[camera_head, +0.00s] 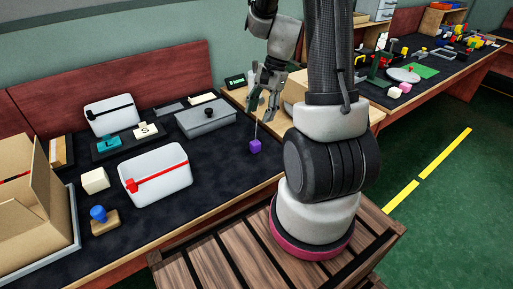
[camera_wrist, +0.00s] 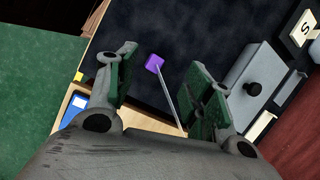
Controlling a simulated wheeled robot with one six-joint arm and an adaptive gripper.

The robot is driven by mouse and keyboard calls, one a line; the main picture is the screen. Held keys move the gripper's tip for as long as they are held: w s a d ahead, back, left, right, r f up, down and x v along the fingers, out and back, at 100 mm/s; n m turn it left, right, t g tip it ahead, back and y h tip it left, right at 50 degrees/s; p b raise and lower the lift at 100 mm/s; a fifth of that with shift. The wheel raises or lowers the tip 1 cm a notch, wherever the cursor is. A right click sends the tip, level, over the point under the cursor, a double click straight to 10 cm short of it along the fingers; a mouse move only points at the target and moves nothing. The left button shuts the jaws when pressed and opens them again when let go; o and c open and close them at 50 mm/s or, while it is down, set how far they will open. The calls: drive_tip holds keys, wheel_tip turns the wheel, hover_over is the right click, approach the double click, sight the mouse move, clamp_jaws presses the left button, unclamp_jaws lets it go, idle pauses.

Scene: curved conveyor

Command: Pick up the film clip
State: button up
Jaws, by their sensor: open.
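My gripper (camera_head: 261,108) is open above the dark mat at the right part of the near table. In the wrist view its two green-padded fingers (camera_wrist: 158,75) stand wide apart. A small purple block (camera_head: 255,146) with a thin grey rod lies below the fingers; the block also shows in the wrist view (camera_wrist: 154,62). The rod runs from the block toward the gap between the fingers, and its far end is hidden or too small to make out. Nothing is clamped. No thing is clearly recognisable as a film clip; I cannot tell whether this rod-and-block piece is it.
A grey lidded box with a black knob (camera_head: 208,118) stands left of the purple block. Further left are a white case with a red strap (camera_head: 157,175), a blue-knobbed stamp (camera_head: 99,214) and a cardboard box (camera_head: 32,205). The mat around the purple block is clear.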

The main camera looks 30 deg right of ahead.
sight(254, 143)
drive_tip(key=f+m, duration=0.1)
drive_tip(key=f, duration=0.3)
drive_tip(key=w+a+f+m, duration=0.1)
drive_tip(key=f, duration=0.4)
drive_tip(key=f+m, duration=0.1)
drive_tip(key=f, duration=0.4)
drive_tip(key=shift+w+a+f+y, duration=0.15)
drive_tip(key=shift+w+a+y, duration=0.1)
drive_tip(key=shift+a+y, duration=0.15)
drive_tip(key=c, duration=1)
